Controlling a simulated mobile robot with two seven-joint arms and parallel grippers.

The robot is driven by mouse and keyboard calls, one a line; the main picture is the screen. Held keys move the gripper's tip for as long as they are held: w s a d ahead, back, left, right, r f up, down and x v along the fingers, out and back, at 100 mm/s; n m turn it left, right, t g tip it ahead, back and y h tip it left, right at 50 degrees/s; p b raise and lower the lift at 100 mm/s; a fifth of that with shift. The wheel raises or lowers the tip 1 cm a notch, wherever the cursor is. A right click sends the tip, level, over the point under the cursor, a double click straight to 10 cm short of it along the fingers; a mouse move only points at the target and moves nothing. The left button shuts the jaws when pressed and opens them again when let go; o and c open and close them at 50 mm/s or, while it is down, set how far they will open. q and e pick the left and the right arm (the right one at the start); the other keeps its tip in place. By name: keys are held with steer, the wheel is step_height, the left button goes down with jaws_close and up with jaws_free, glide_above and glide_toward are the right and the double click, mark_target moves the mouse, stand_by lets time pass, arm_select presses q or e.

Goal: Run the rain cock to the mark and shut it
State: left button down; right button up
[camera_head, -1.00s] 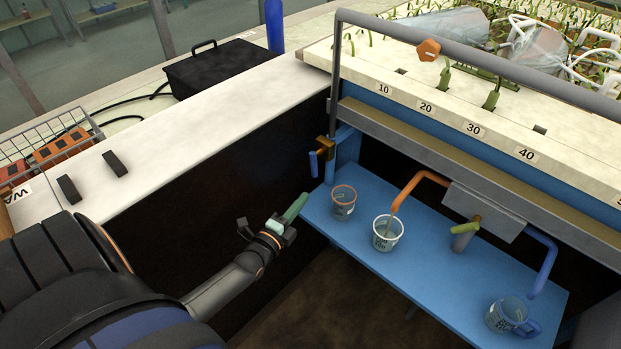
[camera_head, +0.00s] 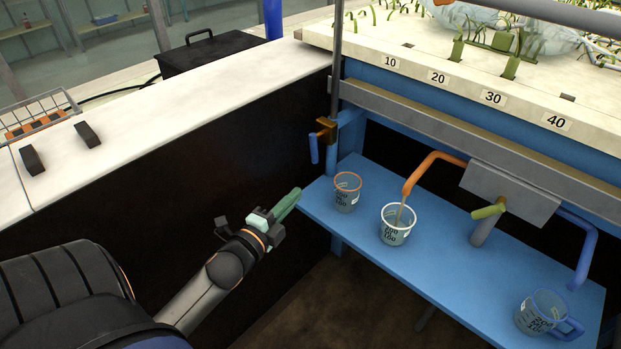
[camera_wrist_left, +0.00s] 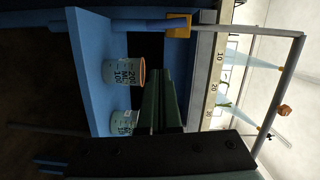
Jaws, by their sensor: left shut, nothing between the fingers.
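A brass cock with a blue lever (camera_head: 315,147) sits at the foot of the grey upright pipe; I take it for the rain cock. Its lever hangs down. It also shows in the left wrist view (camera_wrist_left: 178,25). My left gripper (camera_head: 291,196) is shut and empty, below and left of the lever and apart from it. Its green fingers fill the middle of the left wrist view (camera_wrist_left: 165,100). Pale see-through cones (camera_wrist_left: 252,57) spread from the overhead pipe there. The numbered scale (camera_head: 470,85) runs along the white bed edge. My right gripper is out of view.
On the blue shelf (camera_head: 440,265) stand an orange-rimmed cup (camera_head: 346,197), a white-rimmed cup (camera_head: 397,229) and a blue-handled jug (camera_head: 536,317). An orange spout (camera_head: 416,171) pours brownish liquid into the white-rimmed cup. A yellow-green-handled valve (camera_head: 488,211) stands further right.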

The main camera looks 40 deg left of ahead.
arm_select(q)
steer(key=w+a+b, duration=0.2)
steer(key=w+a, duration=0.2)
steer(key=w, duration=0.8)
steer(key=shift+w+a+f, duration=0.15)
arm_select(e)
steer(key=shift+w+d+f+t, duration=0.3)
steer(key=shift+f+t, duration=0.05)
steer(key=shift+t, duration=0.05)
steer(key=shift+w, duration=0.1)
